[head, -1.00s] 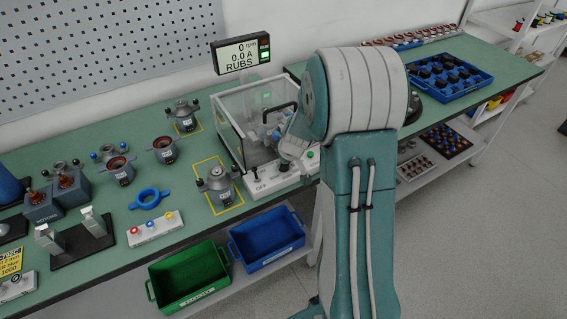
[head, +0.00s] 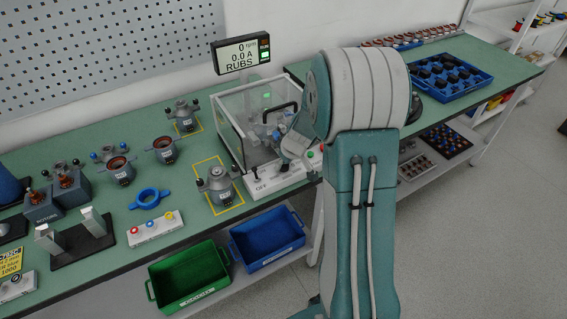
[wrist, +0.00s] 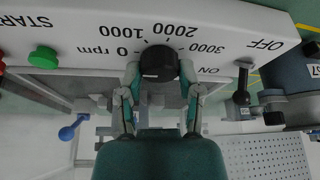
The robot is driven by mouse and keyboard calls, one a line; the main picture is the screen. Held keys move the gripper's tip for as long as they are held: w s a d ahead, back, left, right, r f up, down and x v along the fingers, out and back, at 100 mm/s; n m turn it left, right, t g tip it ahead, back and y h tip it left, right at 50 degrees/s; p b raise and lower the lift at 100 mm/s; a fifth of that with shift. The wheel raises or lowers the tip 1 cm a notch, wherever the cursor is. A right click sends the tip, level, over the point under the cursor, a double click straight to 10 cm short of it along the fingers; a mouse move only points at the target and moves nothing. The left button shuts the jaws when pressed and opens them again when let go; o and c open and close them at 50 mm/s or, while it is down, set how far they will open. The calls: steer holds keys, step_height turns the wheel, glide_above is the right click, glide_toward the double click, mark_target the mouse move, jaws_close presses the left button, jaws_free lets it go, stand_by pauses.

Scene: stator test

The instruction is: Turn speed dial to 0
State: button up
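The black speed dial (wrist: 158,63) is in the wrist view on a white panel, which appears upside down with marks 0 rpm, 1000, 2000 and 3000. My gripper (wrist: 160,72) has one finger on each side of the dial, with the tips very near its sides. I cannot tell whether both tips touch it. The dial's pointer is not clear. In the head view, the dial is hidden by my arm at the front of the white control box (head: 270,181). The display (head: 241,54) reads 0 rpm, 0.0 A and RUBS.
On the panel are an OFF/ON toggle (wrist: 242,85) beside my gripper and a green START button (wrist: 43,57). A clear guard box (head: 240,118) stands behind the panel. A stator in a yellow square (head: 218,186) sits to the left on the green bench.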

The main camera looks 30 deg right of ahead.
steer(key=o, duration=0.4)
steer(key=shift+f, duration=0.15)
steer(key=shift+r, duration=0.2)
steer(key=v, duration=1.1)
steer(key=shift+s+r, duration=0.15)
steer(key=shift+r, duration=0.15)
steer(key=s+a+r+m, duration=0.1)
steer(key=s+a+r, duration=0.8)
steer(key=a, duration=0.2)
steer(key=shift+m+t+h, duration=0.6)
steer(key=shift+m, duration=0.3)
steer(key=s+a, duration=0.1)
steer(key=s, duration=0.3)
steer(key=s+a+r, duration=0.1)
steer(key=s+a, duration=0.1)
steer(key=s, duration=0.2)
steer(key=s+a+r, duration=0.1)
steer(key=s, duration=0.3)
steer(key=shift+s+a+r, duration=0.2)
steer(key=shift+s+a, duration=0.05)
steer(key=shift+a, duration=0.1)
